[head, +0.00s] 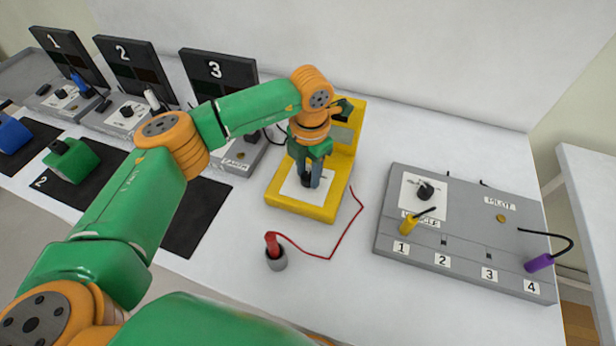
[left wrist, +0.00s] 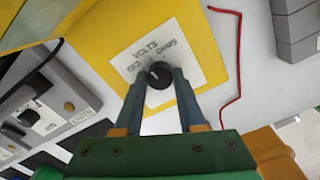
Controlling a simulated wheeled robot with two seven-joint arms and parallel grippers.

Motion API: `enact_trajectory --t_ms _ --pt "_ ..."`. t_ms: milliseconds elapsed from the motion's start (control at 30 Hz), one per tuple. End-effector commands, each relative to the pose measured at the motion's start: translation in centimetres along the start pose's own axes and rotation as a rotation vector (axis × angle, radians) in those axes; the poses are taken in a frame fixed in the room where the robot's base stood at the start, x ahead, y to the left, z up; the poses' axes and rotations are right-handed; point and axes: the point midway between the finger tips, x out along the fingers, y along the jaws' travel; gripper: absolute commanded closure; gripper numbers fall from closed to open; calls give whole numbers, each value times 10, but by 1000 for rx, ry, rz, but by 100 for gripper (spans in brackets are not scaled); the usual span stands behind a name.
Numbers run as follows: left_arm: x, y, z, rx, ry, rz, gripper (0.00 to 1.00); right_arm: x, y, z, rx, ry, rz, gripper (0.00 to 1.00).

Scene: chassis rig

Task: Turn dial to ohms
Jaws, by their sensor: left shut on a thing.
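The yellow meter (head: 345,160) stands on the white table with its sloped front panel toward me. Its black dial (left wrist: 160,75) sits on a white label plate (left wrist: 196,70) marked OFF, VOLTS and OHMS, seen in the left wrist view. A small pale mark shows on the dial's left side, toward OFF or VOLTS; I cannot tell which exactly. My left gripper (head: 309,178) reaches down over the plate, and its fingers (left wrist: 158,82) are shut on the dial from both sides. In the head view the fingers hide most of the dial. My right gripper is not in view.
A grey pilot panel (head: 462,215) with yellow and purple plugs lies at right. Numbered stations line the left back; green (head: 72,160) and blue blocks lie on black mats.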

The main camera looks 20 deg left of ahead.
Motion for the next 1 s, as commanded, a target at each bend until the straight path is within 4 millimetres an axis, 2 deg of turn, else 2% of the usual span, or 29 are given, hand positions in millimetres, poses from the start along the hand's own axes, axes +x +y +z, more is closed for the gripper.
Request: enact_trajectory --t_ms 33,400,700,1000 --pt "4 0 1 40 -5 2 100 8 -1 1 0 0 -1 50" --pt "3 -1 1 393 -15 2 100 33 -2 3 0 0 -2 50" --pt "2 -1 0 656 -20 1 100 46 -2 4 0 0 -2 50" --pt "1 -1 -1 843 -24 1 100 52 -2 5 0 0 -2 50"
